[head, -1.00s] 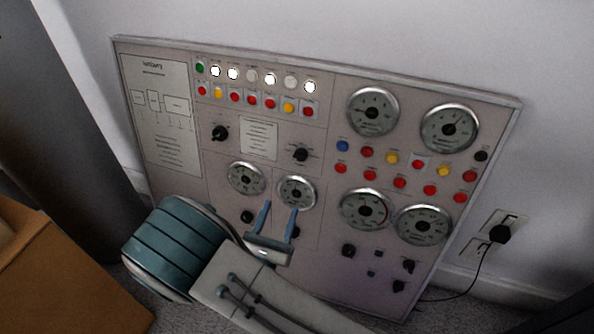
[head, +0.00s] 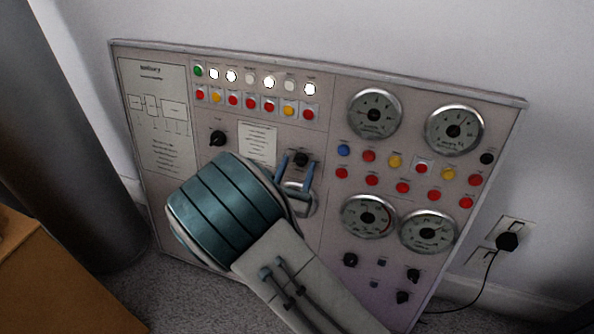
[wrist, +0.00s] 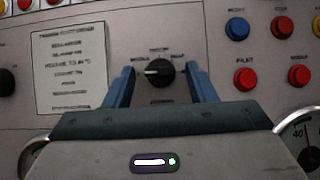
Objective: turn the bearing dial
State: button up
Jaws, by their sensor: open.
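A black rotary dial (head: 301,159) sits on the grey control panel (head: 330,100), right of a small printed label. It also shows in the wrist view as a black knob (wrist: 159,72) with a pale pointer line toward the left; its lettering is too small to read surely. My gripper (head: 297,158) is open, its two blue fingers on either side of this dial. In the wrist view, the fingers of my gripper (wrist: 161,76) flank the knob with a gap on each side. A second black dial (head: 217,138) sits further left on the panel, turned at a slant.
The panel leans against the wall, with lit lamps (head: 268,83), coloured buttons and round gauges (head: 374,113) around the dial. A brown box (head: 60,285) is at lower left. A plug (head: 507,241) with a cord is at right.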

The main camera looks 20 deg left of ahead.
jog(key=c, duration=1)
jog(key=shift+o, duration=0.2)
